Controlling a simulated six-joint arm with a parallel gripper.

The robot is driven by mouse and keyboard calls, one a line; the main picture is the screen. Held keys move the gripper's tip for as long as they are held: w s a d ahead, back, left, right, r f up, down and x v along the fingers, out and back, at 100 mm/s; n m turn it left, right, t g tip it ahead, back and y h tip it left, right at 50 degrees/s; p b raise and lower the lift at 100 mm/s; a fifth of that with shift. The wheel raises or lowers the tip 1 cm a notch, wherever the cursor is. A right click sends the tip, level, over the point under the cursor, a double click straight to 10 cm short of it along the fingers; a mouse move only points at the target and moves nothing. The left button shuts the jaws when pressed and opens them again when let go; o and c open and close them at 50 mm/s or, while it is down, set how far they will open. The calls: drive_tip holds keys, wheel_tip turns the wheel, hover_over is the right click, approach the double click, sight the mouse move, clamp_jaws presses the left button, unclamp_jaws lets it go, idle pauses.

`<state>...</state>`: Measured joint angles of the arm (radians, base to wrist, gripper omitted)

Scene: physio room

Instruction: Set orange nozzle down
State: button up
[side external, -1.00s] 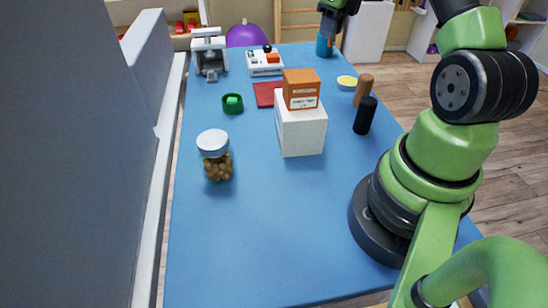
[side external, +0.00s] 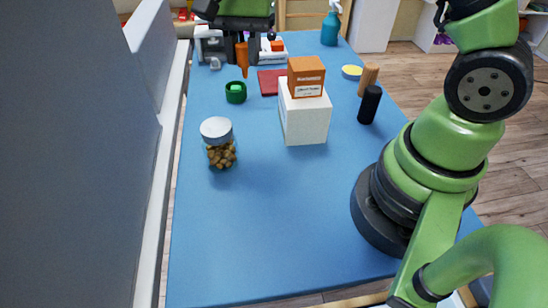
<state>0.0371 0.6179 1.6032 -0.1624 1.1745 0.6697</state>
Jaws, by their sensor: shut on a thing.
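My gripper (side external: 238,55) is at the far left end of the blue table, pointing down. It is shut on the orange nozzle (side external: 242,62), which hangs upright between the dark fingers, its tapered tip downward. The nozzle appears above the table behind the green cup (side external: 236,93); I cannot tell whether its tip touches anything. A teal bottle with a white spray head (side external: 331,28) stands at the far right end of the table.
Behind my gripper are a partly hidden white device (side external: 206,47) and a white block with an orange part (side external: 277,46). A red pad (side external: 269,82), a white box (side external: 305,118) topped by an orange box (side external: 306,76), and a jar (side external: 220,155) stand nearer. The front table (side external: 270,230) is clear.

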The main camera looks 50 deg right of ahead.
drive_tip(key=s+a+n+h, duration=0.3)
drive_tip(key=s+a+n, duration=1.25)
drive_tip(key=n, duration=0.65)
drive_tip(key=f, duration=0.5)
drive_tip(key=d+f, duration=0.1)
drive_tip(key=f, duration=0.4)
drive_tip(key=s+f, duration=0.1)
drive_tip(key=f, duration=0.4)
drive_tip(key=shift+s+d+f, duration=0.1)
drive_tip(key=shift+d+f, duration=0.05)
drive_tip(key=shift+f, duration=0.15)
drive_tip(key=o, duration=1)
drive_tip(key=shift+c, duration=0.2)
